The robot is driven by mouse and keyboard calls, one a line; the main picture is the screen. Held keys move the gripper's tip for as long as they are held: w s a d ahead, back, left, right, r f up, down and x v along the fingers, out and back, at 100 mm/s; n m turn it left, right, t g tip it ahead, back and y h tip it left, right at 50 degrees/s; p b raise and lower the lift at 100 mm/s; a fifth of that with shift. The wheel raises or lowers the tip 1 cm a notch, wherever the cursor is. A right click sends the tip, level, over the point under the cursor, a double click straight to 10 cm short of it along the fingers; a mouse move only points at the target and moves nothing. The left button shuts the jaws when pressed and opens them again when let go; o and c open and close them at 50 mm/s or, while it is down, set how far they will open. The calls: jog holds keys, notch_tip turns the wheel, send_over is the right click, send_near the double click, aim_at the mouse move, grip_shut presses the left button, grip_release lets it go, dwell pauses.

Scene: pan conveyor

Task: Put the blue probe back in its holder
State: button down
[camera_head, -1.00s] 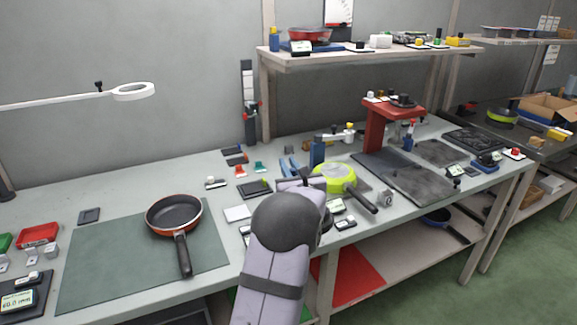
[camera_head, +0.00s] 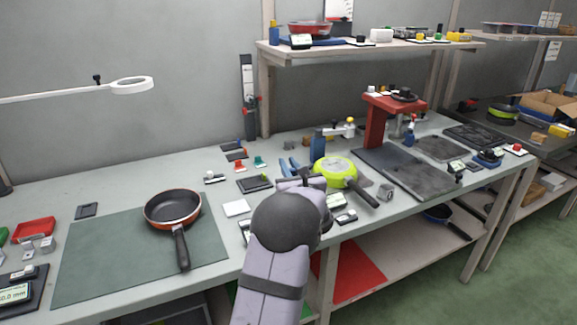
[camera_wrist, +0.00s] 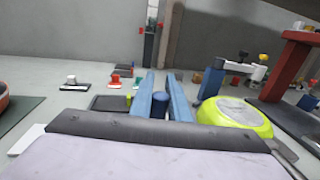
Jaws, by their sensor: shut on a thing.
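My gripper's two blue fingers (camera_wrist: 161,98) point away from the wrist, toward the back of the bench. A short blue cylinder, which looks like the blue probe (camera_wrist: 158,104), sits between them near their base; its lower part is hidden behind my wrist. In the head view my gripper (camera_head: 289,167) is above the bench, left of the yellow-green pan (camera_head: 336,172), and my wrist hides the probe. I cannot tell for sure which fixture is the probe's holder. A blue upright post (camera_head: 318,146) with a side arm stands behind the pan; it shows in the wrist view (camera_wrist: 211,80).
A black pan with a red-orange outside (camera_head: 172,208) lies on the green mat (camera_head: 105,262). A red stand (camera_head: 377,125) and dark plates (camera_head: 425,182) are to the right. A dark pad (camera_head: 253,185) and small coloured parts lie left of my fingers. A shelf (camera_head: 370,58) overhangs the back.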

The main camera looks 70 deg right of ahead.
jog(key=shift+f+b, duration=1.05)
jog(key=shift+f, duration=0.05)
jog(key=c, duration=1.6)
grip_release()
jog(key=shift+b+v, duration=0.45)
jog(key=shift+v, duration=3.25)
